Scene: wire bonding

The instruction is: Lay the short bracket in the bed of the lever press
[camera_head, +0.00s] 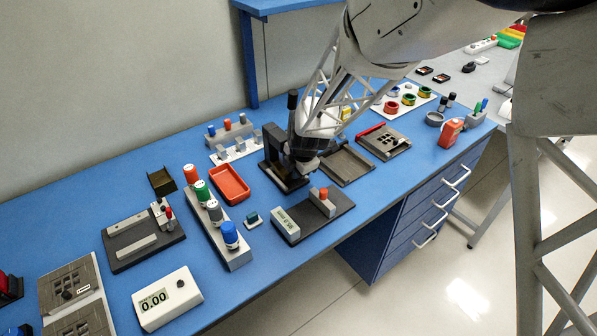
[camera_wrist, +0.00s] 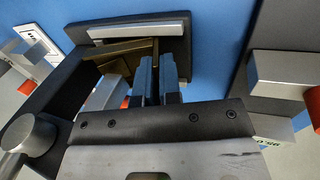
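The lever press (camera_head: 272,160) is black with an upright lever and stands near the middle of the blue table. My gripper (camera_head: 303,172) is low over its front side, and the arm hides part of it. In the wrist view, my gripper's two blue-grey fingers (camera_wrist: 158,78) are close together. A brass-brown angled piece, seemingly the short bracket (camera_wrist: 118,57), has one upright edge between them and a wider part to their left. It is above or at a dark base with a light bar (camera_wrist: 145,31); I cannot tell whether it touches.
A dark gauge plate (camera_head: 338,212) with a display and an orange-topped block lies in front of the press. A red tray (camera_head: 229,184) is to the left, a dark tray (camera_head: 350,166) to the right. A rack (camera_head: 235,150) of coloured-top pieces stands behind.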

